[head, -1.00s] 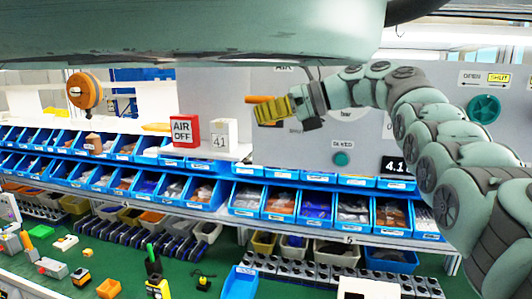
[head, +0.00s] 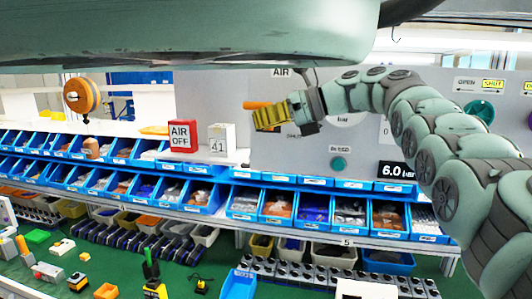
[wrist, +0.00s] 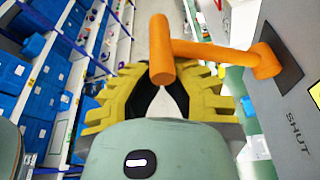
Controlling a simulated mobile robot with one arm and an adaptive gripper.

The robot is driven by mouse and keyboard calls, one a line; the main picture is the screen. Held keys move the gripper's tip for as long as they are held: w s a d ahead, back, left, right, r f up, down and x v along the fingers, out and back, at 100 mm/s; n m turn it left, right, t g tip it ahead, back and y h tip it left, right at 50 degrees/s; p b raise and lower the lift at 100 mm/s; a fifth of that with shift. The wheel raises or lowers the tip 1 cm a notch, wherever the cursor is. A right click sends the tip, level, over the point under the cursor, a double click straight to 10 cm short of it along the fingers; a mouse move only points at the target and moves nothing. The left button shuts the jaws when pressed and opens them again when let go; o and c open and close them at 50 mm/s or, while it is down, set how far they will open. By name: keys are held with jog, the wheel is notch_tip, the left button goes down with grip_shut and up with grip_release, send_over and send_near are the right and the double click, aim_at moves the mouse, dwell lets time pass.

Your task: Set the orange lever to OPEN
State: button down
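The orange lever (wrist: 212,52) stands out from the grey panel (wrist: 300,90) in the wrist view, with a crossbar at its outer end. In the head view its end (head: 257,105) sticks out left of my gripper and the bar looks close to level. My gripper (wrist: 163,83) has its yellow fingers on both sides of the crossbar's near end and appears shut on it. In the head view my gripper (head: 270,117) covers part of the lever. A SHUT label (wrist: 299,132) is on the panel below the lever's pivot. The OPEN label at this lever is hidden.
The display (head: 397,171) reads 6.0 bar. A green BLEED knob (head: 338,164) is below my gripper. Another green knob (head: 480,111) with OPEN and SHUT labels is at right. Blue bins (head: 280,205) and an AIR OFF sign (head: 182,138) stand below and left.

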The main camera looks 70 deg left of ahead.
notch_tip(320, 180, down, 5)
jog(key=b, duration=0.6)
jog(key=r+p+v, duration=0.1)
jog(key=v, duration=0.9)
jog(key=shift+s+d+p, duration=0.3)
jog(key=shift+d+p, duration=0.05)
jog(key=shift+p, duration=0.05)
